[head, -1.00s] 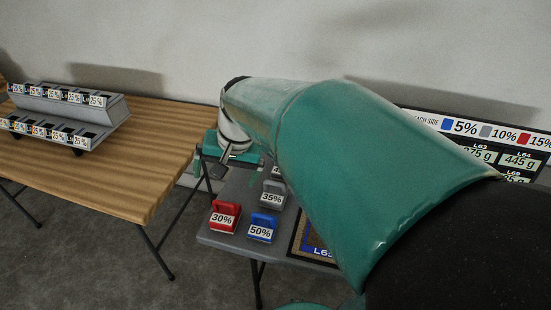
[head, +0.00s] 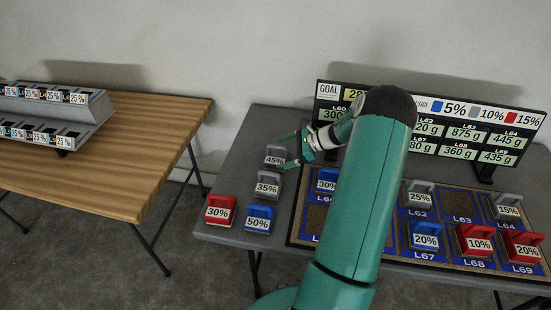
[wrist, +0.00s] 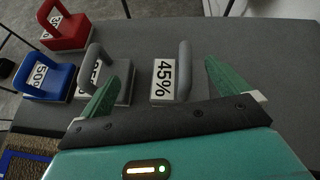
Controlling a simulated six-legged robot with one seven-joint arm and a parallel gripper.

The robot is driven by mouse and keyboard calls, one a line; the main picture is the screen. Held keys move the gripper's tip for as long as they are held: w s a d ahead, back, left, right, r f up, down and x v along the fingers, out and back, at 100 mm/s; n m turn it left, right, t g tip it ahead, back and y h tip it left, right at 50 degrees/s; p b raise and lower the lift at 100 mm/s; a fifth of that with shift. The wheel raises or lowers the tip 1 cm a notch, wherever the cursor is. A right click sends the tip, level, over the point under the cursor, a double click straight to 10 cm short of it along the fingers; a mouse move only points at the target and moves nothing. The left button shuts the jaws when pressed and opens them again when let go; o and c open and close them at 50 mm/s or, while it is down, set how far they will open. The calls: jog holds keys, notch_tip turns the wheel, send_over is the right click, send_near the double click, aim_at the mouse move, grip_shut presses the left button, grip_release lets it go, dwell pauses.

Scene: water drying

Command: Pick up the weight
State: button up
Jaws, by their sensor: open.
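A grey weight labelled 45% (head: 275,155) stands at the far left part of the grey table. My gripper (head: 285,151) is open just to its right, its green fingers pointing toward it. In the wrist view the 45% weight (wrist: 165,82) with its upright handle lies between the two spread fingers (wrist: 169,65). I cannot tell whether they touch it. Other loose weights stand nearer: a grey 35% (head: 268,185), a red 30% (head: 220,211) and a blue 50% (head: 259,218). In the wrist view my left finger partly covers the 35% weight (wrist: 122,95).
A blue-and-brown board (head: 295,225) with several labelled weights fills the table's right side. A sign with readings (head: 430,140) stands behind it. At left is a wooden table (head: 130,160) with a grey rack (head: 75,115). A gap separates the tables.

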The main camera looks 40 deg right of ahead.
aim_at(284, 157)
jog(key=d+f+m+t, duration=0.1)
jog(key=d+f, duration=0.1)
jog(key=s+d+f+m+t, duration=0.1)
jog(key=d+f+m, duration=0.1)
jog(key=shift+s, duration=0.2)
jog(key=shift+x, duration=1.15)
jog(key=x, duration=0.5)
jog(key=shift+w+r, duration=0.1)
jog(key=shift+w, duration=0.05)
jog(key=c, duration=1.2)
jog(key=shift+r, duration=0.2)
